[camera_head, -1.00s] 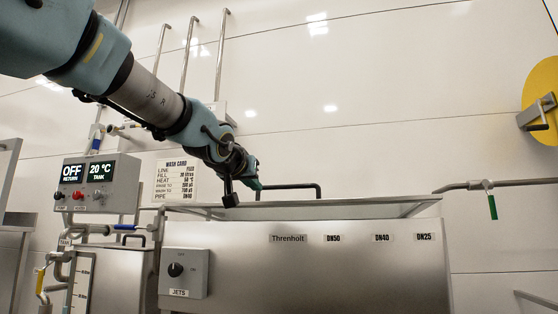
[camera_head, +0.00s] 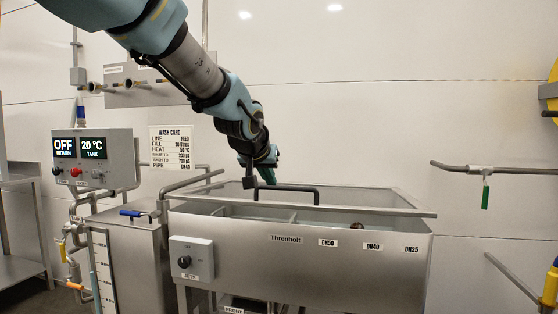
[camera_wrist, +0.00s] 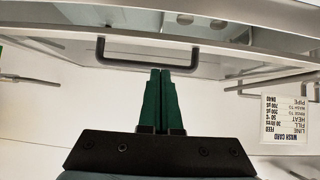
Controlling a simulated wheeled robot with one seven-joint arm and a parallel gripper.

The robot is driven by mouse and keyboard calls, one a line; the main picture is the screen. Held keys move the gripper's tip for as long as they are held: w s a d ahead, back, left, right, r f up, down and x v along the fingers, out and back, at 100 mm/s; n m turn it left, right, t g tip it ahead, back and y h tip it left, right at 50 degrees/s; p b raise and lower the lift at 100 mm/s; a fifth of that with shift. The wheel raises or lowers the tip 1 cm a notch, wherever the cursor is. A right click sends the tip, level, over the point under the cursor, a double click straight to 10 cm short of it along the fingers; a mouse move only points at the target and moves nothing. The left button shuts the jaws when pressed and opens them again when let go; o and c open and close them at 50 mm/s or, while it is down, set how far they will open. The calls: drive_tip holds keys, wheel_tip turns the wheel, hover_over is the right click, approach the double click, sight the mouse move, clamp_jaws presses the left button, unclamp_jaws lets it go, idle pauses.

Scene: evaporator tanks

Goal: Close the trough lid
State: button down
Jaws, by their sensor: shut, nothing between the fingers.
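The trough (camera_head: 300,262) is a stainless steel tank labelled Threnholt, in the middle of the head view. Its lid (camera_head: 385,209) sits over the top with its front edge a little above the trough's front rim. Dividers show through the gap, so the lid is not flat on the rim. A dark bar handle (camera_head: 290,188) stands on the lid; it also shows in the wrist view (camera_wrist: 150,64). My gripper (camera_wrist: 161,72) has its green fingers shut and empty, with the tips close to the handle bar. Whether they touch cannot be told. In the head view my gripper (camera_head: 268,178) is partly hidden behind my wrist.
A control box (camera_head: 95,158) and a wash card (camera_head: 175,147) are left of the trough. A jets switch (camera_head: 190,259) is on its front left. A pipe with a green-handled valve (camera_head: 486,190) is on the right wall.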

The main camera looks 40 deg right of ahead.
wheel_tip(320, 180, up, 3)
drive_tip(key=s+y+p, duration=0.1)
drive_tip(key=p, duration=0.6)
drive_tip(key=g+y+p, duration=0.1)
drive_tip(key=p, duration=0.6)
approach(281, 203)
drive_tip(key=x, duration=0.6)
drive_tip(key=shift+w+d+r, duration=0.15)
drive_tip(key=shift+r, duration=0.05)
